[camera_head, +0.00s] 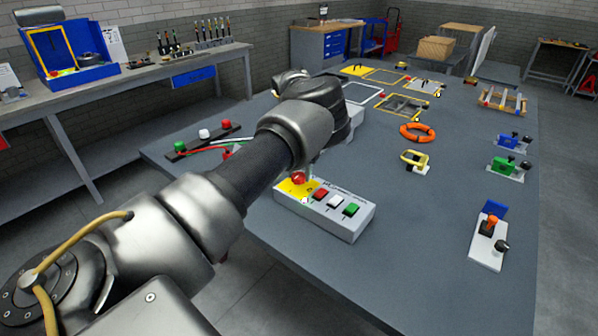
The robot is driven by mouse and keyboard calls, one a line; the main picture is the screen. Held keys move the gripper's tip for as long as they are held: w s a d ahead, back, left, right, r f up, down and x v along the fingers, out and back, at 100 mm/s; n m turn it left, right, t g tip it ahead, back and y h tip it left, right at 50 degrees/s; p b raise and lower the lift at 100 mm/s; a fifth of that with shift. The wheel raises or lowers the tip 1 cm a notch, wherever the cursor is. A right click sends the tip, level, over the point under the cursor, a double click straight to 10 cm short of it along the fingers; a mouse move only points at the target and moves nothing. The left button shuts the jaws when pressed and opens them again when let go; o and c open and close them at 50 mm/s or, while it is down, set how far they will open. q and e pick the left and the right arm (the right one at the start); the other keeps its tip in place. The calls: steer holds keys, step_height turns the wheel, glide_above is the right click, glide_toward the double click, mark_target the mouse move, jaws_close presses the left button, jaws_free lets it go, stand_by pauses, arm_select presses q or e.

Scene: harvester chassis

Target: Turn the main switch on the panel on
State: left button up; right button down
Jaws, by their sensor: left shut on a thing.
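The panel (325,213) is a white box on the table, in the middle of the head view. On its top are a yellow plate (288,187) with the red main switch (298,178), and red, white and green buttons in a row. My left arm comes in from the lower left and bends down over the panel's left end. My left gripper (304,171) is at the main switch and shut on it. The fingers are mostly hidden by my forearm, and the switch's exact turn position cannot be read. My right gripper is out of view.
Left of the panel, a dark strip (203,141) with coloured buttons and wires lies on the table. An orange ring (417,132), a yellow handle (414,159) and a joystick unit (488,242) lie to the right.

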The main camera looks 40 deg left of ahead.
mark_target(300, 175)
arm_select(q)
steer(key=shift+r+m, duration=0.1)
steer(key=shift+m, duration=0.2)
steer(key=o, duration=1)
steer(key=shift+c, duration=0.2)
step_height(300, 175, up, 11)
steer(key=b, duration=0.1)
steer(key=shift+f, duration=0.2)
